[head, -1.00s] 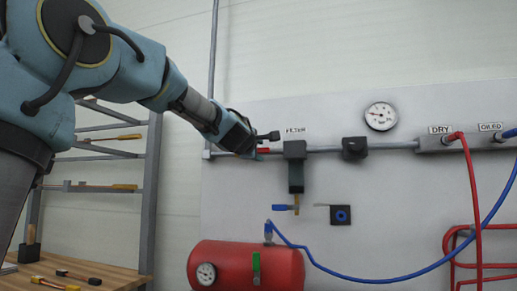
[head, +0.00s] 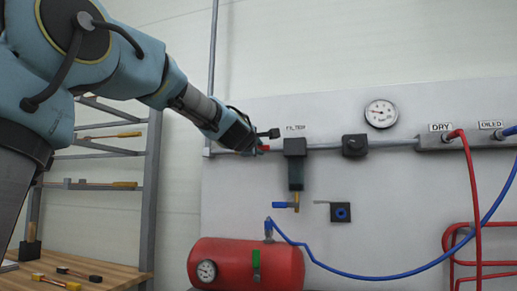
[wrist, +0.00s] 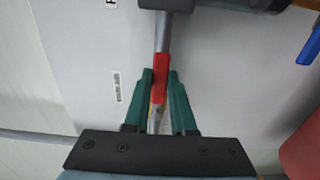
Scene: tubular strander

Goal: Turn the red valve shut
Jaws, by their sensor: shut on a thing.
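The red valve handle (head: 264,148) is at the left end of the air line, just left of the dark filter block (head: 294,147). In the wrist view the red handle (wrist: 161,72) lies roughly along the grey pipe, its lower end between my green fingers. My gripper (wrist: 160,84) is shut on the handle, one finger on each side. In the head view my gripper (head: 258,149) reaches the handle from the left and hides part of it and the pipe behind.
A pressure gauge (head: 381,114) and a dark block (head: 354,146) are to the right. A blue-handled valve (head: 286,206) hangs below the filter. A red tank (head: 246,264) sits lower, with a blue hose (head: 350,275). A shelf rack (head: 150,190) stands left.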

